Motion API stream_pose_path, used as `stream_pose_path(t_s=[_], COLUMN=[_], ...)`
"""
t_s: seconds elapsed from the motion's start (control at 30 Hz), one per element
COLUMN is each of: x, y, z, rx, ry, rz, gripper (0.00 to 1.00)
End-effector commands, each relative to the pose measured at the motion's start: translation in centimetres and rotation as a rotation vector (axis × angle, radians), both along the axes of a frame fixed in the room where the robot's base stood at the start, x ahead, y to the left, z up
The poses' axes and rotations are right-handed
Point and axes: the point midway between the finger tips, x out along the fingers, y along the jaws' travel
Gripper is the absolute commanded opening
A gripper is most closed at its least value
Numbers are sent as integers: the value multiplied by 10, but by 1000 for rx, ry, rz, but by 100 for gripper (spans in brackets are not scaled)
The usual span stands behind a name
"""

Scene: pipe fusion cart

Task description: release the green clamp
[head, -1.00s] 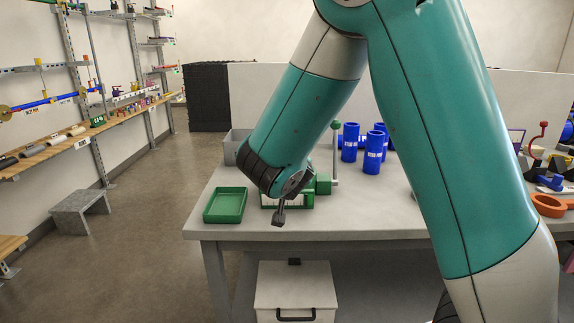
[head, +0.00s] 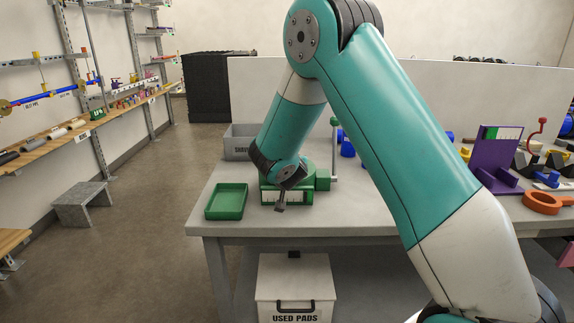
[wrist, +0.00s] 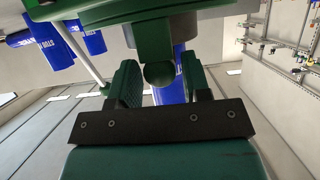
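The green clamp (head: 322,180) stands at the front left of the grey table. It has a block-like body with a pale label and an upright rod topped by a green ball. My gripper (head: 280,207) is at its front face in the head view. In the wrist view, the clamp's green body (wrist: 170,35) fills the top, and a rounded green knob (wrist: 158,74) shows between the two fingers of my gripper (wrist: 160,82). The fingers stand apart, with a narrow gap on each side of the knob. I cannot tell how deep the knob sits between them.
A green tray (head: 226,202) lies left of the clamp, with a grey bin (head: 238,142) behind. Blue cylinders (wrist: 50,50) stand close to the clamp. A purple holder (head: 497,160) and an orange ring (head: 543,203) are at the right. A white bin (head: 293,285) is under the table.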

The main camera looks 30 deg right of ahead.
Motion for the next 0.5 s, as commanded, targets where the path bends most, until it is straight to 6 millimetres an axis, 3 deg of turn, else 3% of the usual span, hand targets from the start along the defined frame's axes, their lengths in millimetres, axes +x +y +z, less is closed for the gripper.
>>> stream_pose_path(t_s=[0.03,0.17,0.5], x=[0,0,-13], y=[0,0,10], z=[0,0,-4], rx=[0,0,0], ry=[0,0,-2], rz=[0,0,3], gripper=[32,2,0])
